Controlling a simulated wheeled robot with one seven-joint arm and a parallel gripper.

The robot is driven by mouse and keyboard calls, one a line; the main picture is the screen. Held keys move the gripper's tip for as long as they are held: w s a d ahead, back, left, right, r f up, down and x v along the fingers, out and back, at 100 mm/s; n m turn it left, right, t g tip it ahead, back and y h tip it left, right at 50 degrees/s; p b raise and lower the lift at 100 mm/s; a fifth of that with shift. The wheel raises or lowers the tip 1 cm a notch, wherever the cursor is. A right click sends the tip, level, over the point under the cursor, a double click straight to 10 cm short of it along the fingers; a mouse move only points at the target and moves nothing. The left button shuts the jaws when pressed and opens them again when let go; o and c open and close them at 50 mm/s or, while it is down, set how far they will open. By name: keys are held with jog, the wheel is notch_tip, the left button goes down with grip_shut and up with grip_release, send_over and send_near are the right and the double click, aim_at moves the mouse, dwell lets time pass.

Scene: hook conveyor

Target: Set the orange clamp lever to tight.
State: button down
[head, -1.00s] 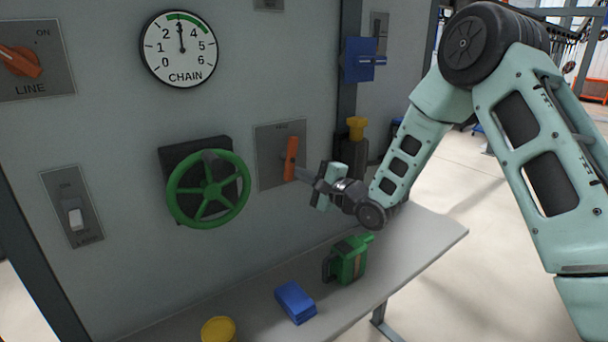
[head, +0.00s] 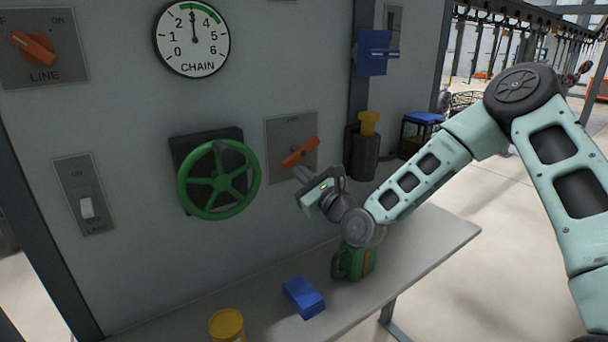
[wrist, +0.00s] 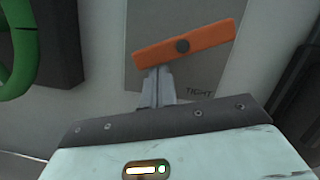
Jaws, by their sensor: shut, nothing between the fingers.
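The orange clamp lever (head: 300,152) is on a grey plate (head: 279,133) on the panel. It lies slanted, its right end higher than its left. In the wrist view the lever (wrist: 205,40) turns about a dark central pivot, and the word TIGHT is printed at the plate's lower right. My gripper (head: 298,171) is shut and empty, below the left half of the lever. In the wrist view its fingertips (wrist: 157,72) meet the lever's lower edge near the left end; I cannot tell whether they touch it.
A green handwheel (head: 218,180) is left of the plate. A bench (head: 420,245) below holds a green object (head: 355,262), a blue block (head: 303,297) and a yellow-topped container (head: 227,323). A dark cylinder with a yellow top (head: 368,125) stands right of the lever.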

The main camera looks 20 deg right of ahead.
jog(key=shift+s+a+r+m+t+h+b, duration=0.15)
jog(key=shift+a+m+h, duration=0.1)
jog(key=shift+m, duration=0.7)
jog(key=shift+a+r+m+t+h+b, duration=0.1)
jog(key=shift+a+r+m+h+b, duration=0.15)
jog(key=shift+m, duration=0.75)
jog(key=shift+s+a+r+m+t+h+b, duration=0.15)
jog(key=shift+m+h, duration=0.15)
jog(key=shift+m, duration=0.65)
jog(key=shift+f, duration=0.1)
notch_tip(320, 180, down, 5)
jog(key=b, duration=0.4)
jog(key=shift+d, duration=0.1)
jog(key=r+b+v, duration=0.1)
jog(key=b+v, duration=0.1)
jog(key=v, duration=0.7)
jog(key=shift+s+d, duration=0.2)
jog(key=shift+s, duration=0.15)
